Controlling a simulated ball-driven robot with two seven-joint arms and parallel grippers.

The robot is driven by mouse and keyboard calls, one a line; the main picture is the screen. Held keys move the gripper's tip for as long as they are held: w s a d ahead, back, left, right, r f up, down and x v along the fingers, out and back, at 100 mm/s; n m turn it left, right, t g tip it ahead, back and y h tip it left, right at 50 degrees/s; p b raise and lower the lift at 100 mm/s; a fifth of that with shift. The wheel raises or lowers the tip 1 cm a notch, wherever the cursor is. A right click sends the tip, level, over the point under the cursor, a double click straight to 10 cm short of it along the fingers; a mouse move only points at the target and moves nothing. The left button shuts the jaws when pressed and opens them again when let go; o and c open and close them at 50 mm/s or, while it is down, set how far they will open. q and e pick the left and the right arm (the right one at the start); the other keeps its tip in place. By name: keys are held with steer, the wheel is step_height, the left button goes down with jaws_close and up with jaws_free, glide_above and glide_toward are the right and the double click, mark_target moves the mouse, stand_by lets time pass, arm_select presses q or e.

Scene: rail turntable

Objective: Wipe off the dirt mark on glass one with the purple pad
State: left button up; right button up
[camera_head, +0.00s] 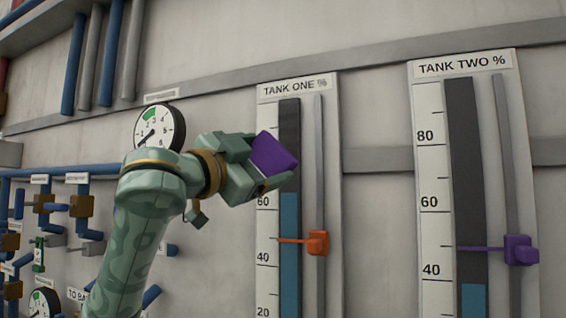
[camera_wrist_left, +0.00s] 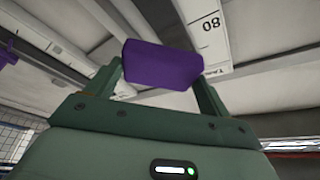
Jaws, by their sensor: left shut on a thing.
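My left gripper (camera_head: 266,165) is shut on the purple pad (camera_head: 275,152). The pad also shows between the fingers in the left wrist view (camera_wrist_left: 162,65). In the head view the gripper and pad are in front of the upper part of the tank one gauge (camera_head: 290,108), whose glass (camera_head: 289,215) shows a blue column up to a little above 60. I cannot tell whether the pad touches the glass. No dirt mark is visible on the bare parts of this glass; the part behind the pad and gripper is hidden. My right gripper is not in view.
An orange pointer (camera_head: 318,242) sits on the rail right of glass one. The tank two gauge (camera_head: 465,120) stands farther right, with a purple pointer (camera_head: 519,250). A round dial (camera_head: 158,124) is behind my left arm. Blue pipes and valves fill the lower left.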

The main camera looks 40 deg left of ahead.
arm_select(q)
steer(key=shift+w, duration=0.25)
steer(key=shift+w+a+r, duration=0.1)
steer(key=shift+w+a, duration=0.3)
steer(key=shift+w, duration=0.4)
steer(key=w, duration=0.3)
steer(key=shift+a, duration=0.35)
steer(key=shift+w+a, duration=0.15)
steer(key=shift+w, duration=0.15)
steer(key=shift+s, duration=0.15)
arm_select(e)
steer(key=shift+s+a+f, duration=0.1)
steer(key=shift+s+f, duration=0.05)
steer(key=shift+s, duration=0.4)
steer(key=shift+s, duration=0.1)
arm_select(q)
steer(key=shift+w+a+p, duration=0.15)
steer(key=shift+w+a, duration=0.05)
steer(key=shift+w, duration=0.4)
steer(key=shift+w+a+p, duration=0.15)
steer(key=shift+w, duration=0.4)
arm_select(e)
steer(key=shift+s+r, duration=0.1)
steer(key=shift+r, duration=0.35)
arm_select(q)
steer(key=shift+r, duration=0.1)
